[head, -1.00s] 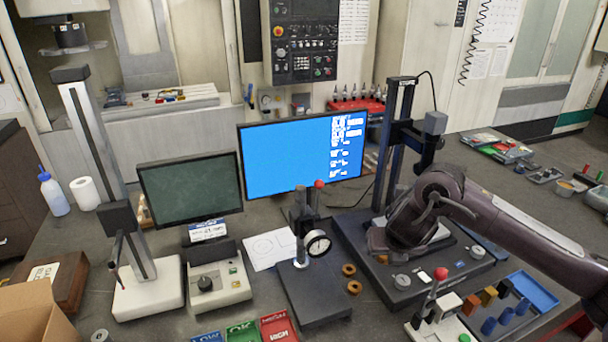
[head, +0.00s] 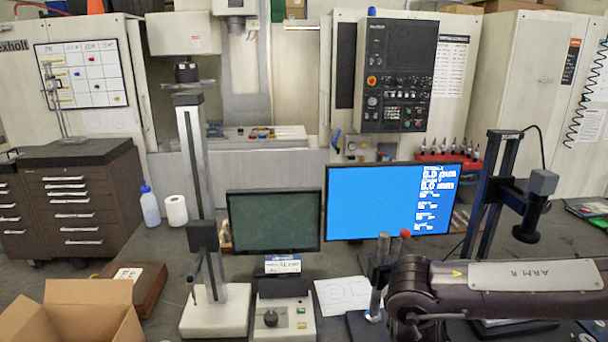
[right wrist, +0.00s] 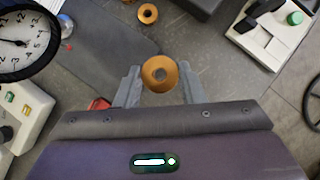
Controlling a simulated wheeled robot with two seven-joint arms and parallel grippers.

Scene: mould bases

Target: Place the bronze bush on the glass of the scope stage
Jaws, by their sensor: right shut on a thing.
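My right gripper (right wrist: 159,82) is shut on a bronze bush (right wrist: 161,71), a ring with a dark centre hole, seen in the right wrist view. In the head view my right arm comes in from the right and ends low in the picture; its fingers and the bush are hidden or out of frame there. The scope's column (head: 495,195) and camera head (head: 535,205) stand at the right. My left gripper is not in view.
Another bronze bush (right wrist: 147,13) lies on the bench beyond the held one. The dial gauge (right wrist: 22,42) and its dark base (right wrist: 95,55) are at left in the wrist view. A blue-lit monitor (head: 375,200) and a tall height gauge (head: 200,200) stand behind and left.

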